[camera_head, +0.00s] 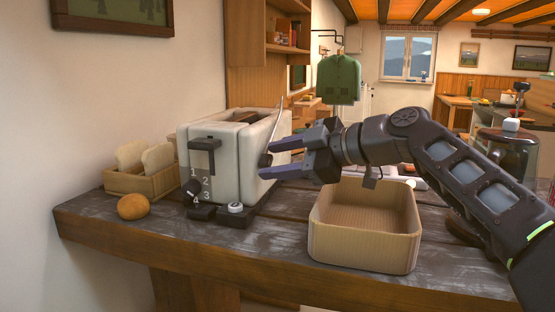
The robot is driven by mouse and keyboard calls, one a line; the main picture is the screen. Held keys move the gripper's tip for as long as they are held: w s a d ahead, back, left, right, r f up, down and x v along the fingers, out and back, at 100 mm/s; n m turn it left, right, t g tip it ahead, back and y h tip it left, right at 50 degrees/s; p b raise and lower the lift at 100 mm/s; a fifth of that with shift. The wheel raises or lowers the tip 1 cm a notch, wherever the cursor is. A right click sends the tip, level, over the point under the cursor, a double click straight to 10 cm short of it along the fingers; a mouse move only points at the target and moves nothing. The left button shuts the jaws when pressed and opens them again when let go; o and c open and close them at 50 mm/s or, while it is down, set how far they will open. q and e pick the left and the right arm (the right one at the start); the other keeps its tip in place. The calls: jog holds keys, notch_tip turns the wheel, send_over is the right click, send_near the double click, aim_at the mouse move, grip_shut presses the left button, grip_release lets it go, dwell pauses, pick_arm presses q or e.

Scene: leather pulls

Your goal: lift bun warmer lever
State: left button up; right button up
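The bun warmer (228,140) is a cream toaster-like box on the dark table, with slots on top. A black lever handle (204,144) is on its front, near the top of a vertical slot, above a numbered dial (193,187). At its right side a thin pale rod (279,122) stands tilted, with a small dark knob (265,160) near its lower end. My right gripper (266,159) is open, its two fingers pointing left at this side. The knob appears between the fingertips; I cannot tell if they touch it. My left gripper is out of view.
An empty tan bin (365,251) stands below my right forearm. A wooden rack with bread slices (142,178) and a round bun (133,206) are left of the warmer. A glass-bodied appliance (502,150) is at right. The table front (245,262) is clear.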

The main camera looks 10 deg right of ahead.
dwell(0.3)
jog(key=v, duration=0.7)
jog(key=shift+s+d+r+b, duration=0.15)
jog(key=shift+s+d+b, duration=0.1)
jog(key=shift+d+b, duration=0.1)
jog(key=shift+a, duration=0.1)
